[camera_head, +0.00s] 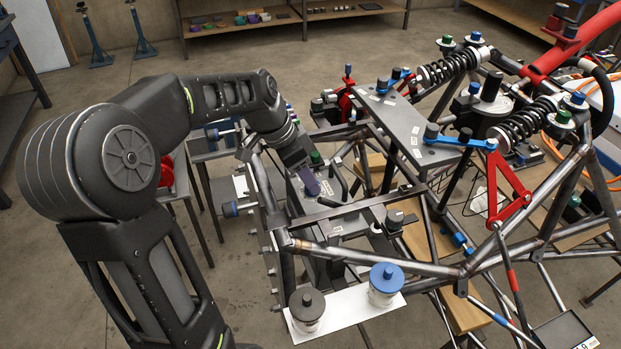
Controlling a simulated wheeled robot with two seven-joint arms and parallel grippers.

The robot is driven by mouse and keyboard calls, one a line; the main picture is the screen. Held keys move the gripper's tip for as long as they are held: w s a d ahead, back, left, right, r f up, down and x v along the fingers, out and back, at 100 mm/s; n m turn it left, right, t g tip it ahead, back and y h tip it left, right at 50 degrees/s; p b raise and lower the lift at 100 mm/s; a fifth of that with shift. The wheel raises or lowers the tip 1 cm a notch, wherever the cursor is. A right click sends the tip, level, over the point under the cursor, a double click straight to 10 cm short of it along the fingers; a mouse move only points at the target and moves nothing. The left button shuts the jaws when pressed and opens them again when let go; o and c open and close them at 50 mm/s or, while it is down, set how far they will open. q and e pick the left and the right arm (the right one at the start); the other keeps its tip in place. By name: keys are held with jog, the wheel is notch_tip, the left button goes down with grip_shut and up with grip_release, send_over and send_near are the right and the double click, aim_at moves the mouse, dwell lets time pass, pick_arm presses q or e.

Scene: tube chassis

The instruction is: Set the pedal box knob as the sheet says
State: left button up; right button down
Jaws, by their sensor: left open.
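My left arm comes in from the left. Its gripper (302,170) points down over the grey box with small labels (328,188) inside the front of the tube frame, which looks like the pedal box. The fingers are small and dark here; the gripper is open, and I see nothing held. A dark purple block (309,181) shows just below the gripper, and a green-topped knob (316,157) stands close beside it. I cannot tell whether the gripper touches either. Which knob is the pedal box's and how it is set cannot be read. No readable sheet shows. My right gripper is not in view.
Steel tubes (380,262) of the chassis surround the box closely. A white plate (346,312) carries a black-capped jar (307,306) and a blue-capped jar (386,280). A red bracket (511,195) and coil springs (525,122) stand at the right. The floor (60,270) at left is open.

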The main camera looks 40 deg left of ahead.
pick_arm(q)
jog(key=shift+x, duration=1.4)
jog(key=shift+c, duration=0.5)
grip_shut()
